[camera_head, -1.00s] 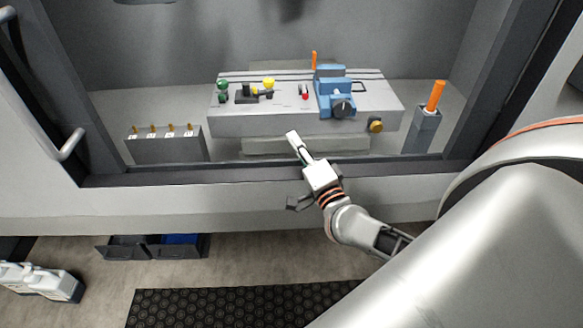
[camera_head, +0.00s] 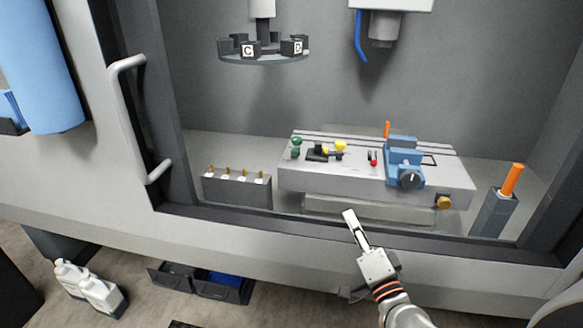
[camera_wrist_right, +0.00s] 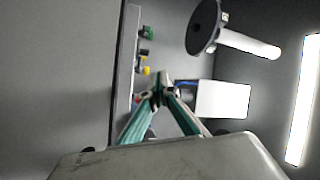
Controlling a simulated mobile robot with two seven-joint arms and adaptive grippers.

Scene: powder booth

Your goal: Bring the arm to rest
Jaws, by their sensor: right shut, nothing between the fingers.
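My right gripper (camera_head: 352,222) is shut and empty, in front of the booth's lower sill in the head view. It points up toward the grey machine table (camera_head: 310,178) and stands apart from it. In the right wrist view its two fingers meet at the tip (camera_wrist_right: 160,90). The right arm comes in from the bottom of the head view. My left gripper is not in view.
A blue vise (camera_head: 403,160) and small coloured parts sit on the machine table. A tool carousel (camera_head: 262,58) hangs at the back. A rack (camera_head: 237,189) stands left, a grey holder with an orange handle (camera_head: 493,213) right. The door handle (camera_head: 138,115) juts out left.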

